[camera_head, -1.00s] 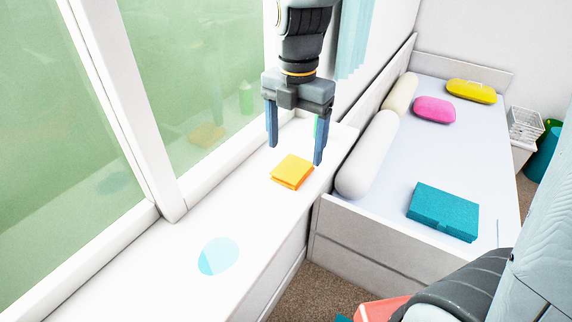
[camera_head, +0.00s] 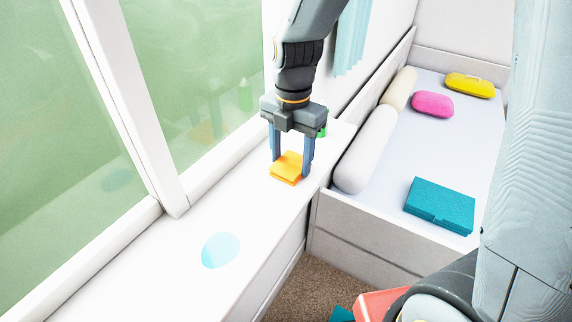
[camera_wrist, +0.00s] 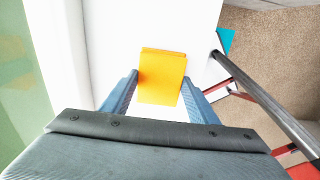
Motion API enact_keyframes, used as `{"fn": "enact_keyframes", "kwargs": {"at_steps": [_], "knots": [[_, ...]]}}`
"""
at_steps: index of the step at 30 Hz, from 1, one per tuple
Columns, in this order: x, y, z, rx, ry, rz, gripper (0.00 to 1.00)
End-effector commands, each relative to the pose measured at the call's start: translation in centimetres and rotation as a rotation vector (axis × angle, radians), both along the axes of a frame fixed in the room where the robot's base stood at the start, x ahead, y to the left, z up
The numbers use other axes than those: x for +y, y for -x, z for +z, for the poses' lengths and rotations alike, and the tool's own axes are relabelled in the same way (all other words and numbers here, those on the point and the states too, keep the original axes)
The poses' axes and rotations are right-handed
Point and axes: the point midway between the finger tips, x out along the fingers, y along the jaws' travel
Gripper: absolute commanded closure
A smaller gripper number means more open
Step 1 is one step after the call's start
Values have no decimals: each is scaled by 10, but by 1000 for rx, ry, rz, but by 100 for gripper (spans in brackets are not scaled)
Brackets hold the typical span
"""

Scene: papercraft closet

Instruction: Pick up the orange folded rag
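The orange folded rag (camera_head: 287,168) lies at the far part of the white window sill, and I cannot tell whether it is lifted at all. My gripper (camera_head: 291,170) points down over it, with one blue finger on each side. In the wrist view, the rag (camera_wrist: 163,78) fills the space between the fingertips (camera_wrist: 160,80), which appear to press on its left and right edges.
The white sill (camera_head: 165,275) has a light blue disc (camera_head: 221,250) nearer to me. A green item (camera_head: 322,132) stands just behind the gripper. The window frame (camera_head: 150,130) is on the left. A bed with a cream bolster (camera_head: 365,150) and teal box (camera_head: 440,205) is on the right.

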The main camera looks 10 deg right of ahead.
Motion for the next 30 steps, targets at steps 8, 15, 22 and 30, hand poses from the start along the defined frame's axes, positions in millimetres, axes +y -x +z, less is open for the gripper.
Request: {"fn": "enact_keyframes", "kwargs": {"at_steps": [8,15,22,30], "knots": [[0,0,2,-1,-1,0,67],[0,-2,31,-5,-2,0,67],[0,-1,75,-5,-2,0,67],[0,0,99,-1,0,0,67]]}}
